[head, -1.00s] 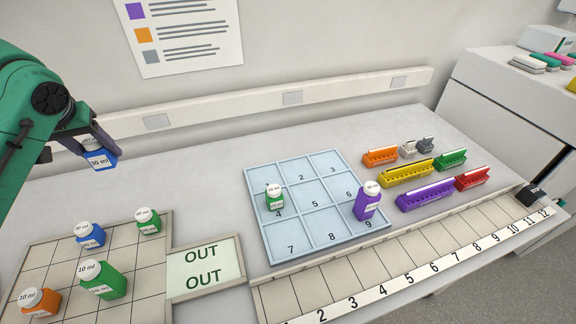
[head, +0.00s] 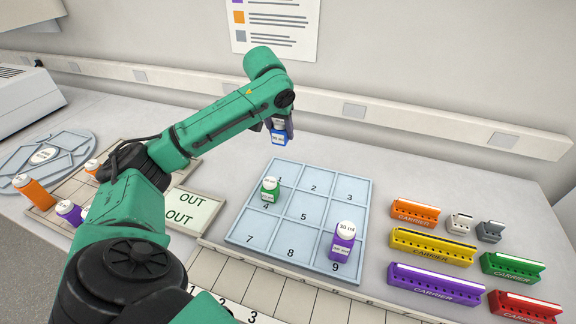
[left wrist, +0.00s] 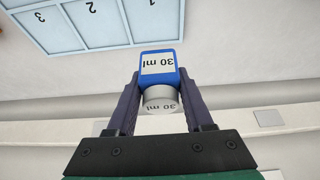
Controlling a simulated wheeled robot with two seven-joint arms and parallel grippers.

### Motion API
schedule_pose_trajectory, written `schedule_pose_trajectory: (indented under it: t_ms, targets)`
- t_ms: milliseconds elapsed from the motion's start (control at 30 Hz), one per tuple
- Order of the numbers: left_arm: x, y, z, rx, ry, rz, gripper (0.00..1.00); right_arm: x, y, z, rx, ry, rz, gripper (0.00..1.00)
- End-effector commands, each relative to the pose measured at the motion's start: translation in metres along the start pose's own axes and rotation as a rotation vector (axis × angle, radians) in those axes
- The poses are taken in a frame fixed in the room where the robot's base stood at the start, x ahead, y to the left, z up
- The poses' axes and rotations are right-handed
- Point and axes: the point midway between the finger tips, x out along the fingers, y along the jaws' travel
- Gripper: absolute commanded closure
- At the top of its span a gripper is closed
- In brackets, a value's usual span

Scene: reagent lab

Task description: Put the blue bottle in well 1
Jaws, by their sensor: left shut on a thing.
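A blue bottle (head: 279,137) labelled 30 ml is held by my left gripper (head: 279,122), above the table just behind the well tray. The left wrist view shows the blue bottle (left wrist: 160,68) between the two dark fingers of the left gripper (left wrist: 152,98), gripped near its grey cap. The light blue well tray (head: 303,223) has numbered wells; well 1 (head: 283,181) is at its back left corner and looks empty. A green bottle (head: 270,190) stands in well 4, in front of well 1. A purple bottle (head: 343,241) stands on the tray's right side, around wells 6 and 9. My right gripper is not in view.
An OUT board (head: 184,212) lies left of the tray. Orange and purple bottles, an orange one (head: 35,193) among them, stand further left. Several coloured carriers, such as the yellow carrier (head: 432,246), lie to the right. A wall rail (head: 400,120) runs behind the table.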

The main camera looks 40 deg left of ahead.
Motion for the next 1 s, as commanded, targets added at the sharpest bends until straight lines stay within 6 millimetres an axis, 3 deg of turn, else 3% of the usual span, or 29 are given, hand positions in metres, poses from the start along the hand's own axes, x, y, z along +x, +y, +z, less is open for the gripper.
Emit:
schedule_pose_trajectory:
  t_ms: [133,500,833,867,933,1000]
  targets:
    - [0.043,0.000,0.019,0.002,-0.005,-0.003,1.00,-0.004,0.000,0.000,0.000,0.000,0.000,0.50]
    - [0.104,0.001,0.043,0.000,-0.001,0.001,1.00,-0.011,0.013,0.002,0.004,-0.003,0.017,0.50]
    - [0.109,0.001,0.045,0.001,0.000,0.002,1.00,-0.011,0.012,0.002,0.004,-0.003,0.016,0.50]
    - [0.109,0.001,0.045,0.001,0.000,0.002,0.45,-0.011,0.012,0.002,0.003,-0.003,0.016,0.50]
    - [0.109,0.001,0.045,0.001,0.001,0.002,0.18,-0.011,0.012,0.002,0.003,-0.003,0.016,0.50]
    - [0.109,0.001,0.045,0.001,0.001,0.002,0.18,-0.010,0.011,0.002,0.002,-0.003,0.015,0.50]
